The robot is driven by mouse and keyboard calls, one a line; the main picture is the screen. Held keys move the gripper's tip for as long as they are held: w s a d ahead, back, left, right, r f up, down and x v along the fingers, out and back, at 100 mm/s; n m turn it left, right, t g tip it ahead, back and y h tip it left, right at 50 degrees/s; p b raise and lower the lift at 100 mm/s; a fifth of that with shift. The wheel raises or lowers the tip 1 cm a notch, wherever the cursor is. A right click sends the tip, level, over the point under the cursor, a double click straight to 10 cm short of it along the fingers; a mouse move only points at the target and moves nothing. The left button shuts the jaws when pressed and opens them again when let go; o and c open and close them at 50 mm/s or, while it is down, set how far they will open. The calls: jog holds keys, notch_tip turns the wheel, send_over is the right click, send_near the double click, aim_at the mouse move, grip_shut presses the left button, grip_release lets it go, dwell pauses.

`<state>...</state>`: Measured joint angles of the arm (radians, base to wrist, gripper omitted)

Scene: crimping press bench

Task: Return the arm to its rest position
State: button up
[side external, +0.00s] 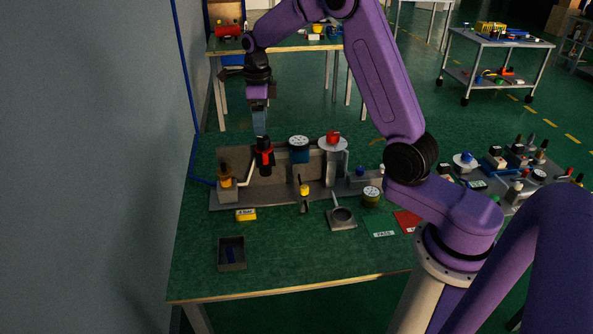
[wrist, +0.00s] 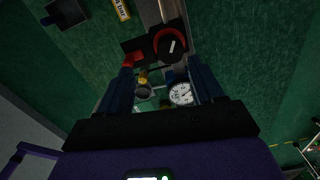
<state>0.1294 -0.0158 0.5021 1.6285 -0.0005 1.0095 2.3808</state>
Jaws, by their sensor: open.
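My gripper (side external: 260,132) hangs fingers-down over the left part of the press bench (side external: 245,188) in the side view. A black-and-red upright part (side external: 264,158) is just below the fingertips; I cannot tell the exact gap there. In the wrist view the two fingers of my gripper (wrist: 160,68) are apart, with nothing held between them. A round black knob with a red ring (wrist: 170,45) shows beyond the tips, and a white dial gauge (wrist: 181,94) shows between the fingers. My arm reaches in from the right.
A gauge on a blue body (side external: 299,143) and a red-topped post (side external: 333,139) stand right of my gripper. A brass-coloured fitting (side external: 226,176) is at left. A yellow block (side external: 245,214) and dark tray (side external: 232,254) lie in front. A wall (side external: 90,170) bounds the left.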

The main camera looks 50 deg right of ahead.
jog(key=s+a+r+n, duration=0.2)
jog(key=s+a+n, duration=0.55)
jog(key=n, duration=0.25)
jog(key=s+a+r+n, duration=0.2)
jog(key=s+a+n, duration=0.4)
jog(key=s+n, duration=0.4)
jog(key=s+d+f+n, duration=0.1)
jog(key=s+d+n, duration=0.1)
jog(key=s+n, duration=1.7)
jog(key=shift+s+f+n, duration=0.15)
jog(key=shift+s+n, duration=0.25)
jog(key=shift+n, duration=0.7)
